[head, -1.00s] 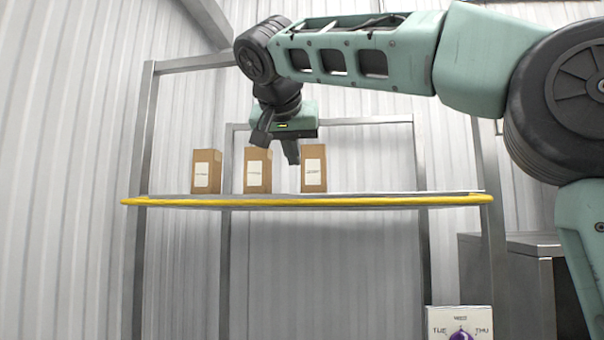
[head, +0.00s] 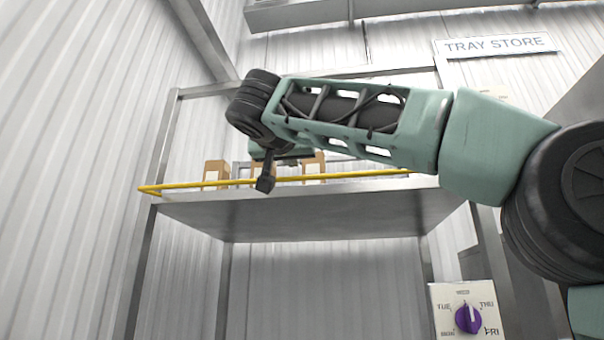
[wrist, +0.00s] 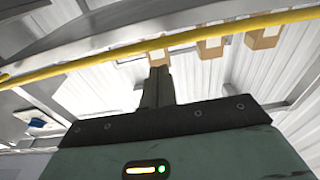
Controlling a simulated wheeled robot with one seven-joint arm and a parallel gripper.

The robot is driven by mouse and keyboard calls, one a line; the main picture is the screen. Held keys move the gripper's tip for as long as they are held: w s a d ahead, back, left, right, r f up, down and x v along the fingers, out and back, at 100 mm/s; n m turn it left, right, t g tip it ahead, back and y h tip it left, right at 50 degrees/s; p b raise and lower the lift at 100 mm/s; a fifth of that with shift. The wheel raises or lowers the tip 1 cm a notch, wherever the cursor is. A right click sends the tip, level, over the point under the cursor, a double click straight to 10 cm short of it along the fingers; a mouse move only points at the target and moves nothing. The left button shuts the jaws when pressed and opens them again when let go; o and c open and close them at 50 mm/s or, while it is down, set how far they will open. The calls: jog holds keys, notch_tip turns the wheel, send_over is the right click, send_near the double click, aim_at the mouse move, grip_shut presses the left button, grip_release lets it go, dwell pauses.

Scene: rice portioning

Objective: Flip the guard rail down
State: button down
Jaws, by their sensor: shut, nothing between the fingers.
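The yellow guard rail (head: 350,175) runs along the front of a grey shelf (head: 320,215), just above its front edge in the head view. In the wrist view the rail (wrist: 110,61) crosses from the left edge to the upper right, beyond my fingertips. My gripper (head: 265,184) is shut and empty. It points down at the left half of the rail, and a finger overlaps the rail in the head view. In the wrist view my gripper (wrist: 158,72) ends just below the rail. I cannot tell whether they touch.
Several brown cartons stand on the shelf behind the rail, including a left one (head: 215,170) and a right one (head: 314,160). A purple dial (head: 467,318) on a white panel is at lower right. A "TRAY STORE" sign (head: 496,45) hangs at upper right. Below the shelf is open.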

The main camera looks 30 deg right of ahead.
aim_at(288, 179)
notch_tip(288, 179, down, 2)
jog(key=t+b, duration=0.1)
jog(key=b, duration=0.3)
jog(key=shift+f+h, duration=0.25)
jog(key=shift+h, duration=0.15)
jog(key=shift+f+b, duration=0.2)
jog(key=shift+b, duration=0.4)
